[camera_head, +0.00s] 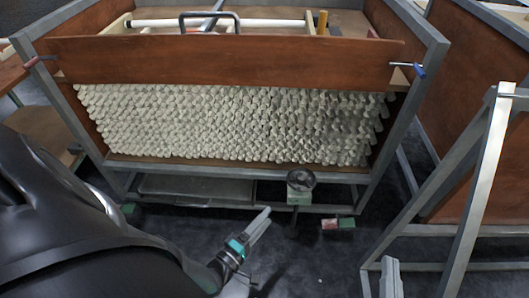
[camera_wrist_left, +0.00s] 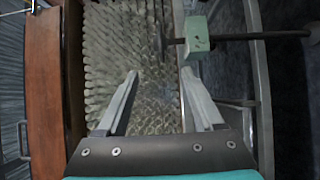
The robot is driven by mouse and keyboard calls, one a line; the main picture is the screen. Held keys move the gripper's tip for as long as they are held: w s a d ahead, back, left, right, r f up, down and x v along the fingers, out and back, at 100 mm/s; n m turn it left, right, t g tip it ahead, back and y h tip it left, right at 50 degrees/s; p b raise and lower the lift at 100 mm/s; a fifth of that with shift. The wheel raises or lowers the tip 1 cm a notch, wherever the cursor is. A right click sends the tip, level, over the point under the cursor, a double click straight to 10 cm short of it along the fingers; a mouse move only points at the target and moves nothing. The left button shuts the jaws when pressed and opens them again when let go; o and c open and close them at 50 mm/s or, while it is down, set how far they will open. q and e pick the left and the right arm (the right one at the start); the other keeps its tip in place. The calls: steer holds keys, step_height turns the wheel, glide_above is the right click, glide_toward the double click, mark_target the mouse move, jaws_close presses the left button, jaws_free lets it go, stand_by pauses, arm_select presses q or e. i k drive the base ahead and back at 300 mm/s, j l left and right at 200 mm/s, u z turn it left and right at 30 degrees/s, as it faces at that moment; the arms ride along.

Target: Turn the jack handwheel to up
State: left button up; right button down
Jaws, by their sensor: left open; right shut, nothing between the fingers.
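The jack handwheel (camera_head: 301,181) is a dark round wheel at the front of the cart's lower frame, right of centre. It sits against a pale green jack box (camera_head: 299,197). In the left wrist view the handwheel (camera_wrist_left: 161,30) shows nearly edge-on, on a shaft from the green box (camera_wrist_left: 196,36). My left gripper (camera_head: 265,214) is below and left of the wheel in the head view, apart from it. Its fingers (camera_wrist_left: 160,74) are open with nothing between them. My right gripper (camera_head: 390,264) is shut and empty at the bottom right, far from the wheel.
A grey post (camera_head: 400,120) stands right of the stack. A red and green block (camera_head: 338,223) is at the lower frame. Dark floor (camera_head: 320,260) lies open in front.

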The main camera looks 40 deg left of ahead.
mark_target(301, 180)
steer(key=j+z, duration=0.35)
steer(key=j, duration=0.2)
steer(key=j+z, duration=0.35)
steer(key=j, duration=0.25)
steer(key=k+j+z, duration=0.1)
steer(key=j+z, duration=0.4)
steer(key=i, duration=0.4)
steer(key=j+u, duration=0.05)
